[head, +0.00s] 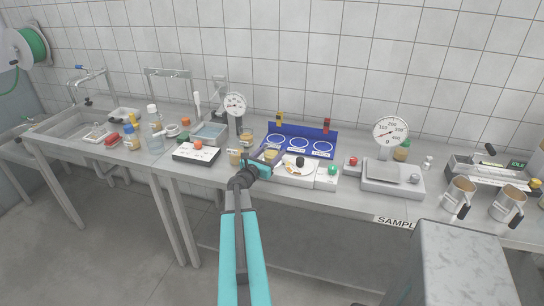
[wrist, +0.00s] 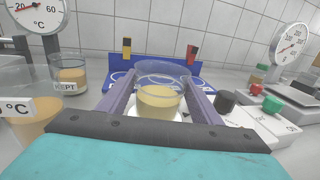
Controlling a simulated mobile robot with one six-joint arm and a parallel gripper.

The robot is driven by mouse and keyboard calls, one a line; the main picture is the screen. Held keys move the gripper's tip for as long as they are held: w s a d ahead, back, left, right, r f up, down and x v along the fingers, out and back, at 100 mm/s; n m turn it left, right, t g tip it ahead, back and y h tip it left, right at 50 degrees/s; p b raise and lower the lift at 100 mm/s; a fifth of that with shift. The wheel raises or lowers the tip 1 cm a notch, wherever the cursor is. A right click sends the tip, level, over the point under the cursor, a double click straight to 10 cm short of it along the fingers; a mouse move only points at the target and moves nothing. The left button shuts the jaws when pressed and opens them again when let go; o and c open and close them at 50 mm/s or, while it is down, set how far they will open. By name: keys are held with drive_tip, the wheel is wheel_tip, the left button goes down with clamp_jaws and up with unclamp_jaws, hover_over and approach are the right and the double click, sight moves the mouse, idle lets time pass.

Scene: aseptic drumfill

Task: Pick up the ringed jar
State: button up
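A clear jar with pale yellow contents (wrist: 160,100) stands between the two fingers of my gripper (wrist: 159,90) in the wrist view. A white patch shows around its base, and the jar looks upright. In the head view the jar (head: 270,155) is at the front edge of the blue board, just beyond my gripper (head: 261,163). The fingers lie along both sides of the jar, close to its walls. Whether they press on it is not clear.
A jar (wrist: 70,78) and a nearer labelled container (wrist: 30,110) stand left of my gripper. To the right is a white device with black and green knobs (wrist: 272,104). Behind is the blue board (head: 310,133) with ring marks. A scale (head: 392,175) stands farther right.

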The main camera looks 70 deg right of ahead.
drive_tip(key=c, duration=0.6)
drive_tip(key=shift+r, duration=0.3)
drive_tip(key=shift+w+r+p, duration=0.1)
drive_tip(key=shift+r+p, duration=0.4)
drive_tip(key=shift+r, duration=1)
drive_tip(key=shift+s+a, duration=0.15)
drive_tip(key=shift+s, duration=0.05)
drive_tip(key=shift+s+a+r+p, duration=0.3)
drive_tip(key=shift+a+p, duration=0.3)
drive_tip(key=shift+a, duration=1.6)
drive_tip(key=shift+s+a+r+p, duration=0.15)
drive_tip(key=shift+s+a+p, duration=0.4)
drive_tip(key=shift+a, duration=1.6)
drive_tip(key=shift+s+a+r+p, duration=0.25)
drive_tip(key=shift+a+p, duration=0.4)
drive_tip(key=shift+a, duration=1.55)
